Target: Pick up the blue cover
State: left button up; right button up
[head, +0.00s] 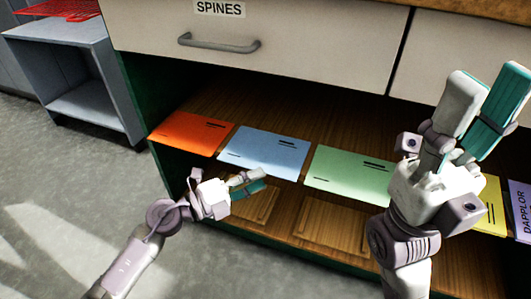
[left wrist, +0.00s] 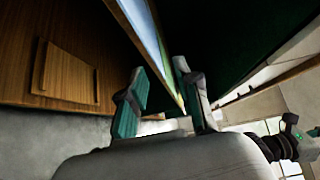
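The light blue cover (head: 265,152) lies flat on the wooden shelf, between the orange and green covers. Its near edge is partly hidden by my left gripper. My left gripper (head: 257,181) is just in front of that near edge, with its fingers apart. In the left wrist view the fingers of the left gripper (left wrist: 160,98) are spread, and the blue cover (left wrist: 146,25) shows as a thin strip beyond them. Nothing is between the fingertips that I can make out. My right gripper (head: 488,92) is raised at the right, fingers parted and empty, well away from the blue cover.
An orange cover (head: 192,133) and a green cover (head: 345,174) flank the blue one. A yellow cover (head: 492,205) and a purple one (head: 519,210) lie further right. The drawer front labelled SPINES (head: 290,45) hangs above the shelf. A grey stand (head: 80,75) is at the left.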

pick_arm(q)
jog(key=x, duration=0.1)
jog(key=b+x, duration=0.1)
jog(key=x, duration=0.2)
jog(key=shift+f, duration=0.3)
grip_shut()
